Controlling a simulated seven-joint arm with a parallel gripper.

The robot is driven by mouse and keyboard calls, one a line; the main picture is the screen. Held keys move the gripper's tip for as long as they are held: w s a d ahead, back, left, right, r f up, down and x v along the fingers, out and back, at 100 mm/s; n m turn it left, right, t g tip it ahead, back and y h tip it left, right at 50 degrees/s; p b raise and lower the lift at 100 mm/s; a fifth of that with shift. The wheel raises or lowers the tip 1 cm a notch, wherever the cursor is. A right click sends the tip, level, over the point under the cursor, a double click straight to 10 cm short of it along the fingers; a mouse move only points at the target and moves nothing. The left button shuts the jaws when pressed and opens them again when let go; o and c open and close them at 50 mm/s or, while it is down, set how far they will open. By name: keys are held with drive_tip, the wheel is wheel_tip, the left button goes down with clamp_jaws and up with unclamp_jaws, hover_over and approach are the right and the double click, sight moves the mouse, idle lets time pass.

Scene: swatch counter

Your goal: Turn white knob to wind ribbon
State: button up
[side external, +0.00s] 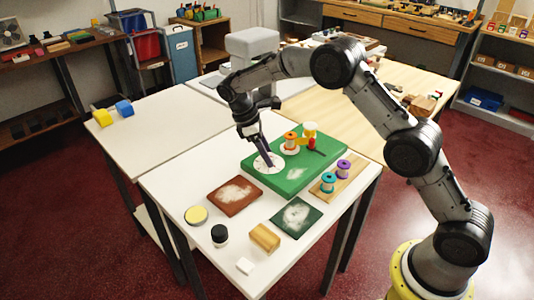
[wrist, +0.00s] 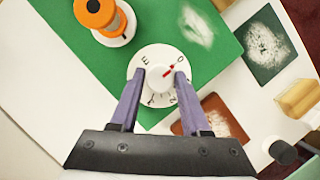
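The white knob (wrist: 160,80) stands in the middle of a white lettered dial (wrist: 147,58) on the green board (wrist: 95,45). Its red mark points to the upper right in the wrist view, towards a letter like O. My gripper (wrist: 160,74) has its purple fingers on either side of the knob, close to it; I cannot tell whether they press on it. In the side view my gripper (side external: 269,163) is down at the dial (side external: 261,168) and hides the knob. An orange spool (wrist: 94,12) on a white round base stands on the board beside the dial.
A yellow-topped spool (side external: 310,130) and a red piece (side external: 312,144) stand at the board's back. Teal (side external: 328,181) and purple (side external: 343,167) spools stand on a wooden strip at right. A brown swatch (side external: 234,195), dark green swatch (side external: 297,217) and wooden block (side external: 264,237) lie in front.

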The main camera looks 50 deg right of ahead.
clamp_jaws()
drive_tip(key=shift+m, duration=0.4)
drive_tip(key=m+y, duration=0.1)
drive_tip(key=m, duration=0.1)
drive_tip(key=m+g, duration=0.1)
drive_tip(key=m, duration=0.1)
drive_tip(key=shift+w+d+m+y, duration=0.15)
drive_tip(key=shift+m+y, duration=0.15)
drive_tip(key=shift+y, duration=0.1)
drive_tip(key=m, duration=0.2)
drive_tip(key=m+y, duration=0.1)
drive_tip(key=m, duration=0.1)
drive_tip(key=shift+d+y, duration=0.1)
drive_tip(key=shift+y, duration=0.2)
drive_tip(key=shift+m, duration=0.3)
drive_tip(key=o, duration=0.5)
unclamp_jaws()
drive_tip(key=shift+o, duration=0.2)
